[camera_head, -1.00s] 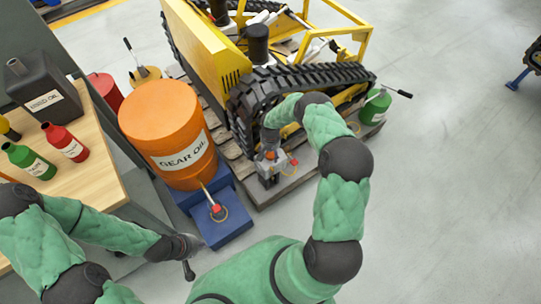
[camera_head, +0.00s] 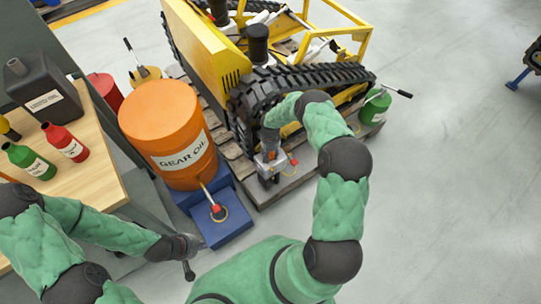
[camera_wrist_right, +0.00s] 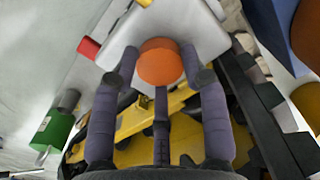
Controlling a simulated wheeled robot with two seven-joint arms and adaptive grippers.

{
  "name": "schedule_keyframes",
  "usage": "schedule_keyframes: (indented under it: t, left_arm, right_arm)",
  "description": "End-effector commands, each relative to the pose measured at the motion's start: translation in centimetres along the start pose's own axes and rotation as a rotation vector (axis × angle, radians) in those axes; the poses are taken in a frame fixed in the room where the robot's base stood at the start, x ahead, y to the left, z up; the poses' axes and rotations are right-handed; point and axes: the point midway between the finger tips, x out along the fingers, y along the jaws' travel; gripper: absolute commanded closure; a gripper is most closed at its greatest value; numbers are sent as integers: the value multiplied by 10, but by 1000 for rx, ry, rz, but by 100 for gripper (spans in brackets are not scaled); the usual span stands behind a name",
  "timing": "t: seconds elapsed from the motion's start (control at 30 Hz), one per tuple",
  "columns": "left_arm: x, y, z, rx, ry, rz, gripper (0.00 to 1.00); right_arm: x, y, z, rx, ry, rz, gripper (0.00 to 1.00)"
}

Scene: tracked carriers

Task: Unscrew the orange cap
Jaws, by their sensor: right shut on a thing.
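The orange cap (camera_wrist_right: 160,62) sits on a pale grey housing (camera_wrist_right: 200,25) in the right wrist view. The fingers of my right gripper (camera_wrist_right: 160,75) are closed around the cap from its sides. In the head view my right gripper (camera_head: 268,160) reaches down beside the track of the yellow machine (camera_head: 225,62), and its hand hides the cap. My left gripper (camera_head: 188,262) hangs low at the left, away from the machine, and its fingers are too unclear to read.
An orange gear oil drum (camera_head: 165,125) stands on a blue stand (camera_head: 222,228) left of my right arm. A wooden bench (camera_head: 92,190) holds red and green bottles and a dark can. A green can (camera_head: 374,106) stands beyond the track.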

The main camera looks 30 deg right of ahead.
Motion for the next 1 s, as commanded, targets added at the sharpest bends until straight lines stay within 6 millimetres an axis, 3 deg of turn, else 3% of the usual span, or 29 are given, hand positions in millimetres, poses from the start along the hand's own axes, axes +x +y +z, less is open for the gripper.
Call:
schedule_keyframes:
  t: [0.4,0.87,1.0]
  left_arm:
    - [0,0,0,0,0,0,100]
    - [0,0,0,0,0,0,100]
    - [0,0,0,0,0,0,100]
  right_arm:
    - [1,-1,2,-483,-3,-2,87]
    - [2,-1,2,-571,-3,-2,87]
    - [2,-1,2,-689,-3,-2,87]
